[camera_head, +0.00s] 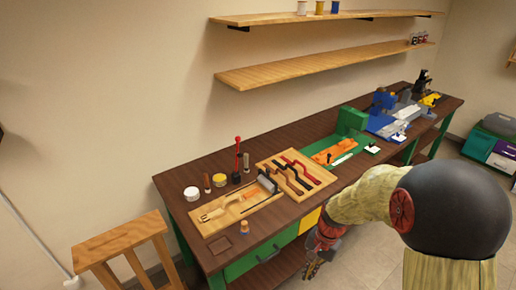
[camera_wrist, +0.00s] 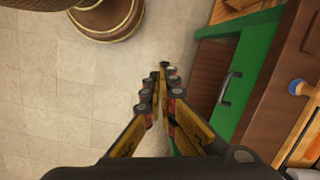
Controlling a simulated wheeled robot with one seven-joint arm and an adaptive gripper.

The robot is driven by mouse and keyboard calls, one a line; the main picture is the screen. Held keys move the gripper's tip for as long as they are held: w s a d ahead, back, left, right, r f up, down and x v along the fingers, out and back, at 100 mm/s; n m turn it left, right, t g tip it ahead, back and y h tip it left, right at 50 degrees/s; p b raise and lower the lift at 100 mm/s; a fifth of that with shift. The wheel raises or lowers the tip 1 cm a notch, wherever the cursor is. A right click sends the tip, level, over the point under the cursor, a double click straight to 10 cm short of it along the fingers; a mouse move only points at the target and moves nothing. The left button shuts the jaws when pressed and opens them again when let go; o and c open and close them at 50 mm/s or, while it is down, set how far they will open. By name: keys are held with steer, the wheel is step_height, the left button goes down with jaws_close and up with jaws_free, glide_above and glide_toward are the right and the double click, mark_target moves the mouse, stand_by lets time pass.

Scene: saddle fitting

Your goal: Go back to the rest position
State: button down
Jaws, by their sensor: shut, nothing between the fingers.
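My gripper (camera_wrist: 163,72) is shut and empty in the wrist view, its fingertips together over the tiled floor, just left of the green drawer front (camera_wrist: 229,88). In the head view my gripper (camera_head: 313,267) hangs low in front of the workbench (camera_head: 183,177), below the level of its top and partly hidden by my own arm. The gripper is apart from the bench and touches nothing that I can see.
The bench top carries a wooden tray (camera_head: 213,227), a tool board (camera_head: 321,172), a green machine (camera_head: 351,121) and blue machines. A wooden stool (camera_head: 122,237) stands left. Shelves (camera_head: 320,64) hang above. Coloured boxes (camera_head: 501,146) sit at far right. Tiled floor (camera_wrist: 60,100) is open beside the gripper.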

steer(key=s+d+r+n+t+h+b, duration=0.1)
steer(key=s+r+n+t, duration=0.2)
steer(key=s+r, duration=0.5)
steer(key=s+d+r+n+t+b, duration=0.1)
steer(key=s+r+n+t+b, duration=0.1)
steer(key=s+r, duration=0.7)
step_height(320, 180, up, 7)
steer(key=n+t, duration=0.1)
steer(key=n, duration=0.1)
steer(key=shift+s+n+t+h, duration=0.15)
steer(key=shift+n+t+h, duration=0.15)
steer(key=shift+t+h, duration=0.1)
